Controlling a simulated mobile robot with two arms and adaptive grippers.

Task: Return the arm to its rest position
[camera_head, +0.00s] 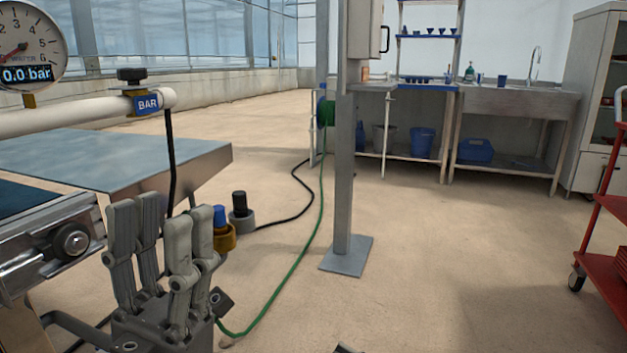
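My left gripper (162,232) is at the lower left in the head view, with its grey fingers pointing up. The fingers stand apart and nothing shows between them, so it is open and empty. In the picture it overlaps the right end of the metal bench and stands left of the blue and yellow fittings. My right gripper is not in view. A small dark piece shows at the bottom edge, too little of it to tell what it is.
A metal bench (150,155) with a roller frame is at left, below a white pipe (70,118) with a gauge (28,48). A steel post (344,180), green hose (301,258), fittings (222,232) and red cart (605,268) stand around. Floor right of the post is clear.

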